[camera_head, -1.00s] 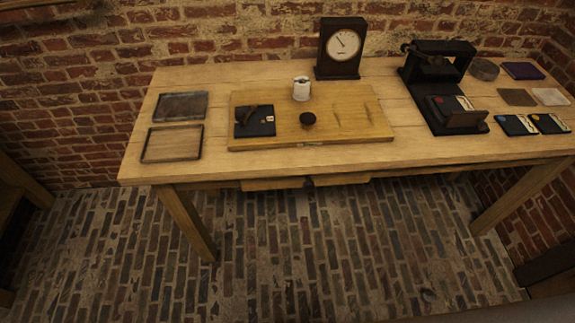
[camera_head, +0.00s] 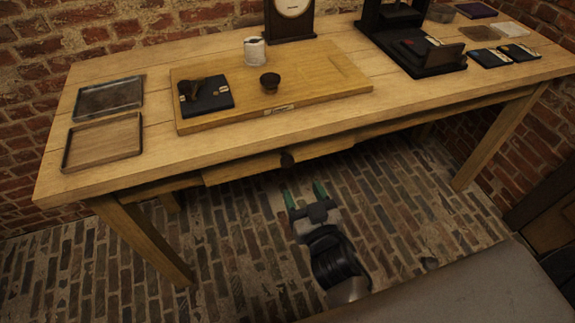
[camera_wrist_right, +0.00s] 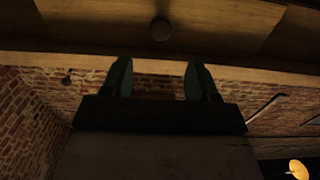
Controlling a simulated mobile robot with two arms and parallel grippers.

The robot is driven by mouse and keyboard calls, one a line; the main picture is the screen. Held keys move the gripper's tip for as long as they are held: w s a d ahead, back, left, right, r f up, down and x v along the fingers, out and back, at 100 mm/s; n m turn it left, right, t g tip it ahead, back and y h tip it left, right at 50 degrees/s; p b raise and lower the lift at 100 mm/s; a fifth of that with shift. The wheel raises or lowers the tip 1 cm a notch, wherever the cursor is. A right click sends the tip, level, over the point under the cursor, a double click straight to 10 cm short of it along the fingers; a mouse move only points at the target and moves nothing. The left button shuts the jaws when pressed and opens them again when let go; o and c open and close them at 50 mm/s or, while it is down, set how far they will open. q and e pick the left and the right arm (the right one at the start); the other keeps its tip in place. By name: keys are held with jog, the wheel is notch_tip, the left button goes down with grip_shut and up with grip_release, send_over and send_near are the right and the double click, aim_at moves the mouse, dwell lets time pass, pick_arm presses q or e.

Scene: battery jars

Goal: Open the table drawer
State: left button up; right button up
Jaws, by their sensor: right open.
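The table drawer (camera_head: 240,168) sits under the front edge of the wooden table (camera_head: 420,97), with a dark round knob (camera_head: 287,159) on its front. The drawer looks shut. In the right wrist view the knob (camera_wrist_right: 160,28) is above and between the fingertips, apart from them. My right gripper (camera_head: 306,190) is open and empty, below and in front of the knob; its two greenish fingers also show in the right wrist view (camera_wrist_right: 159,75). My left gripper is not in view.
On the table are a wooden board (camera_head: 340,88) with a white cup (camera_head: 254,50), a small dark cup (camera_head: 270,82) and a dark pouch (camera_head: 207,97), two trays (camera_head: 103,144), a clock (camera_head: 291,8) and a black press (camera_head: 410,45). The brick floor below is clear.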

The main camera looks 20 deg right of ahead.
aim_at(288, 163)
jog(key=w, duration=1)
jog(key=shift+w+a, duration=0.2)
grip_shut()
